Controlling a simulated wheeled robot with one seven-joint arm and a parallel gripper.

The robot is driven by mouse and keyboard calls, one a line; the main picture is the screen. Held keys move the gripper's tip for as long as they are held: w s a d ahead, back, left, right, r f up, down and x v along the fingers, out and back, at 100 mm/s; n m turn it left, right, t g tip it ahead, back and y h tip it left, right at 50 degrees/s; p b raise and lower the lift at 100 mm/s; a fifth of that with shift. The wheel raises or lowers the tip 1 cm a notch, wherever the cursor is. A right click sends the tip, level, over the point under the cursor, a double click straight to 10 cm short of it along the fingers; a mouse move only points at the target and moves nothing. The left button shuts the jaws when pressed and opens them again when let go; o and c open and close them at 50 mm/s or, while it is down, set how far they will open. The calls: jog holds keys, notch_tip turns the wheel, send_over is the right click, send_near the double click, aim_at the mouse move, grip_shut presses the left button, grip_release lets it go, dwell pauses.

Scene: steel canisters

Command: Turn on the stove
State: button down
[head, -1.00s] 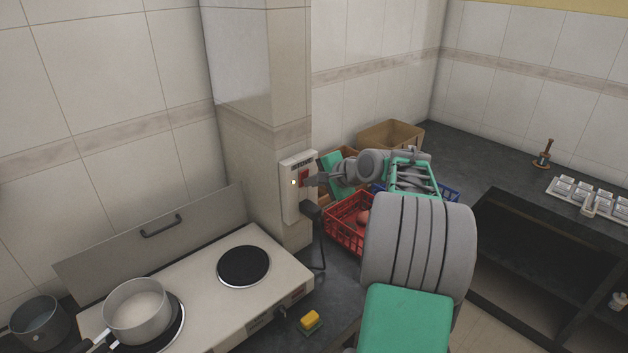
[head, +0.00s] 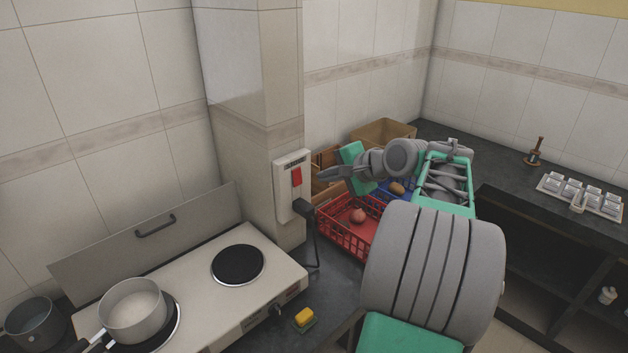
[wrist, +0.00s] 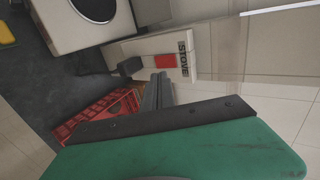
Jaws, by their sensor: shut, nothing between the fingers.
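The white switch box (head: 284,204) is fixed to the wall pillar and carries a red switch (head: 297,178). In the wrist view the red switch (wrist: 166,61) sits beside a "STOVE" label (wrist: 184,60). A black plug with a cable (head: 303,209) is at the box's lower part. The stove (head: 202,288) is a white two-plate unit below and left of the box. My gripper (head: 321,172) is shut and empty, to the right of the switch and apart from it. Its fingers also show in the wrist view (wrist: 158,90), pointing toward the box.
A pot (head: 134,310) stands on the left hotplate; the right hotplate (head: 238,264) is bare. A red crate (head: 337,226) with food in it is below my gripper, a cardboard box (head: 383,135) behind. A yellow sponge (head: 304,315) lies by the stove's front.

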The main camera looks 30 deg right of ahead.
jog(key=v, duration=0.4)
jog(key=shift+d, duration=0.15)
